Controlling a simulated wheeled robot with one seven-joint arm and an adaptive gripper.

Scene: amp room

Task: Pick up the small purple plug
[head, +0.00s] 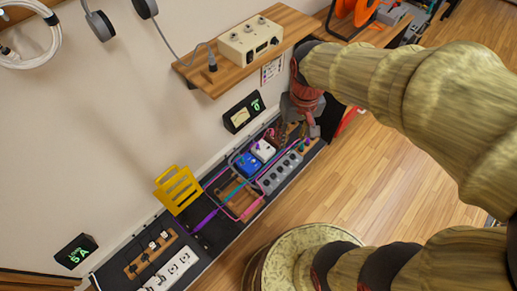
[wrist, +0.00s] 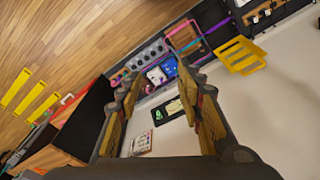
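My gripper (head: 311,127) is at the far right end of the dark bench, over or near the pedals. In the wrist view my gripper (wrist: 168,92) has its two fingers spread wide, with nothing between them but the distant wall and bench. A purple stick-like piece (head: 207,219) lies on the bench left of the pedals, well away from my gripper. Small purple bits show at the white pedal (head: 263,150) and close to my gripper. They are too small to tell which is the small purple plug.
A blue pedal (head: 248,164), a grey knobbed box (head: 280,172) and pink-edged frame (head: 243,213) crowd the bench. A yellow rack (head: 178,189) and white power strip (head: 172,270) are farther left. A wooden shelf (head: 215,78) with a cream box overhangs. Wooden floor (head: 370,190) is clear.

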